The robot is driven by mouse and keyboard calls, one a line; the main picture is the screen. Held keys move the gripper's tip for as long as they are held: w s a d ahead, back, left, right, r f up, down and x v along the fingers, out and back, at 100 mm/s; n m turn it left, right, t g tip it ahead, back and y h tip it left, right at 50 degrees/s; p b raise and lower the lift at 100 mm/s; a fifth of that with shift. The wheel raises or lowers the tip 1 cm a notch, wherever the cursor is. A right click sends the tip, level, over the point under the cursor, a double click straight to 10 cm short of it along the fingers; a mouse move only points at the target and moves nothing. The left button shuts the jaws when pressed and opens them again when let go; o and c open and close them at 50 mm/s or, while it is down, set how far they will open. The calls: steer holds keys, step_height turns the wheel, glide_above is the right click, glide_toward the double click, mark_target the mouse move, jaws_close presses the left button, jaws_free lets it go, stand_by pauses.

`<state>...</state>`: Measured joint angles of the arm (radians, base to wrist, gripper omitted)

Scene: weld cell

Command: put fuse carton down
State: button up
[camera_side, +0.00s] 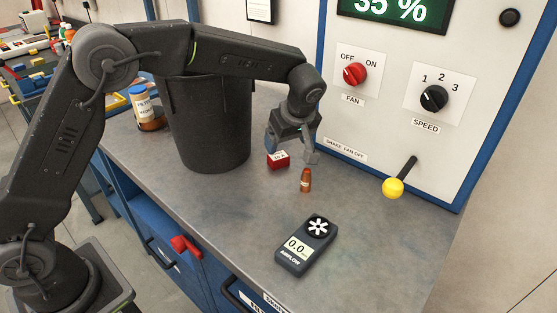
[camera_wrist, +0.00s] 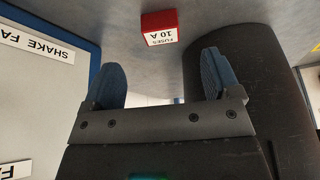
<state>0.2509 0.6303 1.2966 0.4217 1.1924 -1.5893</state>
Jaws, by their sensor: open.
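The fuse carton (camera_side: 278,160) is a small red box with a white label, standing on the grey bench top. In the wrist view the fuse carton (camera_wrist: 160,27) shows its "FUSES 10 A" label upside down, beyond and between the fingertips. My gripper (camera_side: 291,146) is at the carton in the side view, with its fingers apart. In the wrist view my gripper (camera_wrist: 163,75) shows two blue-grey fingers spread wide with nothing between them. I cannot tell the exact gap between the fingertips and the carton.
A small brown bottle (camera_side: 305,180) stands close in front of the carton. A large black bin (camera_side: 208,125) is to the left, with a blue-capped jar (camera_side: 146,108) behind it. An airflow meter (camera_side: 305,245) lies at the front. The panel has a yellow-knobbed lever (camera_side: 393,187).

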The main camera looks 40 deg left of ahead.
mark_target(281, 159)
steer(key=x, duration=0.8)
steer(key=shift+f, duration=0.3)
steer(key=shift+c, duration=0.2)
steer(key=c, duration=1)
steer(key=shift+r, duration=0.1)
steer(key=shift+c, duration=0.2)
